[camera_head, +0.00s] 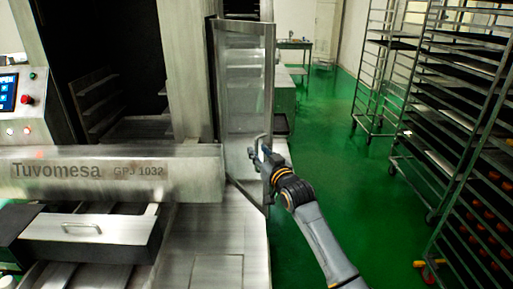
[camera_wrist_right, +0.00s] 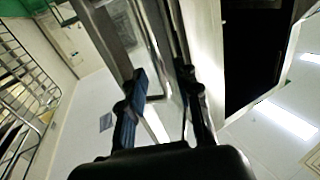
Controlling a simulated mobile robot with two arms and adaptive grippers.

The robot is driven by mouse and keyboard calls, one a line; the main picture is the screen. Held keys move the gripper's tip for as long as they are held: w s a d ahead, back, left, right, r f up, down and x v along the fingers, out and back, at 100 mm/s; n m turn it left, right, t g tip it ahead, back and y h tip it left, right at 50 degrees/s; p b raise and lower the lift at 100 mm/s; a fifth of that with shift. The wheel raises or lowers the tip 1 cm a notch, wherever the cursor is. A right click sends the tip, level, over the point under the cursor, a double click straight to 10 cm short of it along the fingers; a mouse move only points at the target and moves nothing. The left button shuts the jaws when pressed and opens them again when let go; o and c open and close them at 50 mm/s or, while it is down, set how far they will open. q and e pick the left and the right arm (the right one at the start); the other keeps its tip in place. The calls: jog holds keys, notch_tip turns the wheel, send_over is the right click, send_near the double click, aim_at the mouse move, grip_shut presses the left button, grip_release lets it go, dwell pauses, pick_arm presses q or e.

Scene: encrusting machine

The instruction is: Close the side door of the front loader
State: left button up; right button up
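The side door (camera_head: 243,85) is a clear panel in a metal frame, standing upright at the right side of the machine and angled out from it. My right gripper (camera_head: 259,150) is at the lower part of the door's free edge. In the right wrist view, its two fingers (camera_wrist_right: 162,88) stand apart, with part of the door frame (camera_wrist_right: 120,45) and panel running up behind and between them. Whether a finger touches the door is unclear. My left gripper is not in view.
The front loader's grey beam (camera_head: 110,173) and metal deck (camera_head: 215,240) lie at the left and below the door. A control panel (camera_head: 15,100) is at far left. Tall racks (camera_head: 455,110) stand at right. Green floor (camera_head: 340,170) between is clear.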

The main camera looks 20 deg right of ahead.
jog(key=shift+w+a, duration=0.15)
jog(key=shift+w, duration=1.05)
grip_shut()
